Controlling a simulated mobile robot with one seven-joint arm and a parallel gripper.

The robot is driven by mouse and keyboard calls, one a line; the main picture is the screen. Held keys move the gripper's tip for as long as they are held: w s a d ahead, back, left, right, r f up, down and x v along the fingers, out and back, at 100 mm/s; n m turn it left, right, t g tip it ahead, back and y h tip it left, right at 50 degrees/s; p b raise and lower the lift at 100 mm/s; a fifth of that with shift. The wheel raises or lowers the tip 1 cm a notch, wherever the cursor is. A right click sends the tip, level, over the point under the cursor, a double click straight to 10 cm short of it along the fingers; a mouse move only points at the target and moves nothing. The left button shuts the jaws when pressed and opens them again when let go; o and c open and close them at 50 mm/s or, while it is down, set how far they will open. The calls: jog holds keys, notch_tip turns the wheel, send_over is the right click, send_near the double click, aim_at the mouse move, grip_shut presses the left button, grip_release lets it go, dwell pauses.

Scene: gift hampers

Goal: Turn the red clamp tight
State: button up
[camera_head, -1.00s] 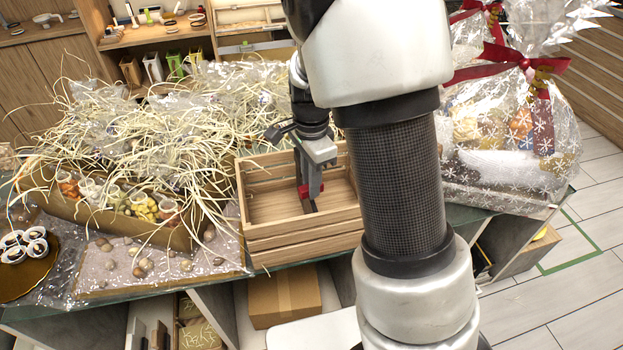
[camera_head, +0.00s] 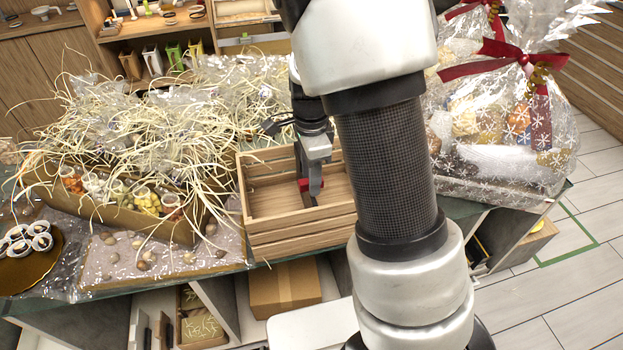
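A small red part (camera_head: 304,185), likely the red clamp, shows inside the open-topped wooden crate (camera_head: 300,240). A thin dark strip lies just below it. My gripper (camera_head: 314,183) points down into the crate, with its fingertip at the red part. They overlap in the picture; I cannot tell whether the finger grips it or only touches it. The gap between the fingers is too small and hidden to judge. My arm covers the crate's right end.
A basket (camera_head: 110,208) overflowing with pale straw and small jars stands left of the crate. A golden plate (camera_head: 30,270) is at far left. A wrapped hamper (camera_head: 500,160) with a red bow stands right, behind my arm. A cardboard box (camera_head: 285,288) sits on the shelf below.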

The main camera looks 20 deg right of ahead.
dwell(0.4)
notch_tip(320, 180, up, 5)
jog(key=p, duration=0.4)
jog(key=shift+r+p, duration=0.15)
jog(key=shift+p, duration=0.15)
jog(key=shift+r, duration=0.85)
jog(key=shift+r, duration=0.15)
notch_tip(320, 180, up, 17)
jog(key=s+r+n+t, duration=0.2)
jog(key=s+n+t, duration=0.3)
jog(key=s+n, duration=1.2)
jog(key=shift+s+r+n+t, duration=0.25)
jog(key=shift+s+n+t, duration=0.05)
jog(key=shift+s, duration=0.45)
